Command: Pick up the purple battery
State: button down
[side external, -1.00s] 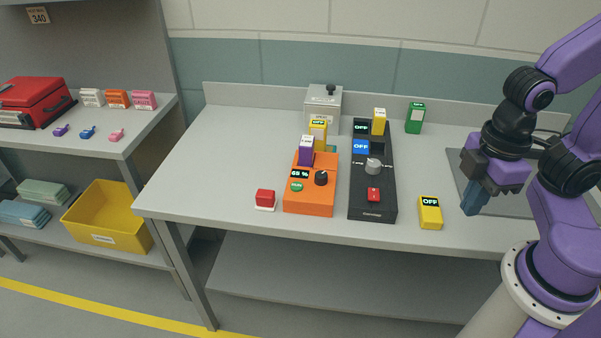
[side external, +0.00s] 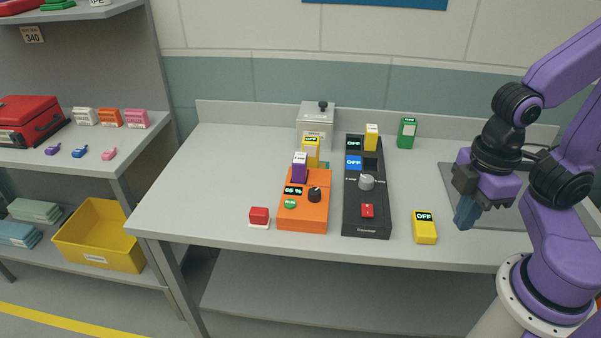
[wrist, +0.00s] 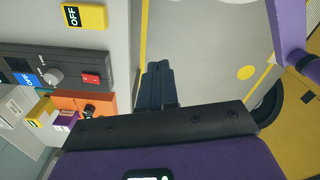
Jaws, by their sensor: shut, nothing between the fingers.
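The purple battery (side external: 299,168) has a white top and stands upright in the orange charger (side external: 304,205), in front of a yellow battery (side external: 311,151). In the wrist view the purple battery (wrist: 66,118) shows at the lower left, partly hidden by other things. My gripper (side external: 466,214) hangs at the right of the bench, well apart from the battery. In the wrist view its fingers (wrist: 158,72) are together with nothing between them.
A black device (side external: 367,190) with a blue battery and a yellow one stands right of the charger. A loose yellow battery (side external: 424,228) lies nearer my gripper. A green battery (side external: 406,133), a grey box (side external: 316,125) and a red button (side external: 259,216) are also on the bench.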

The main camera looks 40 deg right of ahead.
jog(key=c, duration=1.8)
grip_release()
jog(key=o, duration=1.2)
